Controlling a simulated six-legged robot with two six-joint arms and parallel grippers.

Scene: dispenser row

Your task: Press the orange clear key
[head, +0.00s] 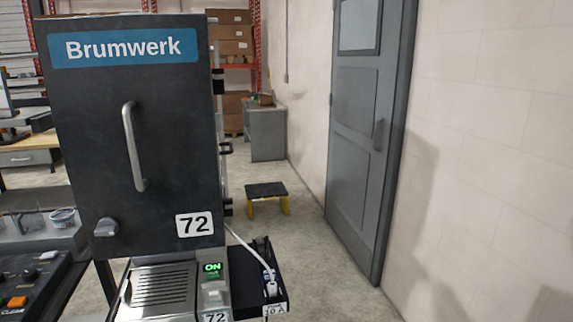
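In the head view an orange key (17,302) sits on a dark control panel (38,282) at the lower left edge. A small label beside it is too small to read surely. Other keys on the same panel are partly cut off by the frame. Neither of my grippers shows in this view, and nothing touches the orange key.
A tall dark Brumwerk cabinet (165,150) numbered 72 stands right of the panel, with a lit ON switch (212,268) below. A socket box (268,285) with a white cable juts out right. A yellow-legged stool (267,193) stands behind. Floor is free before the grey door (360,150).

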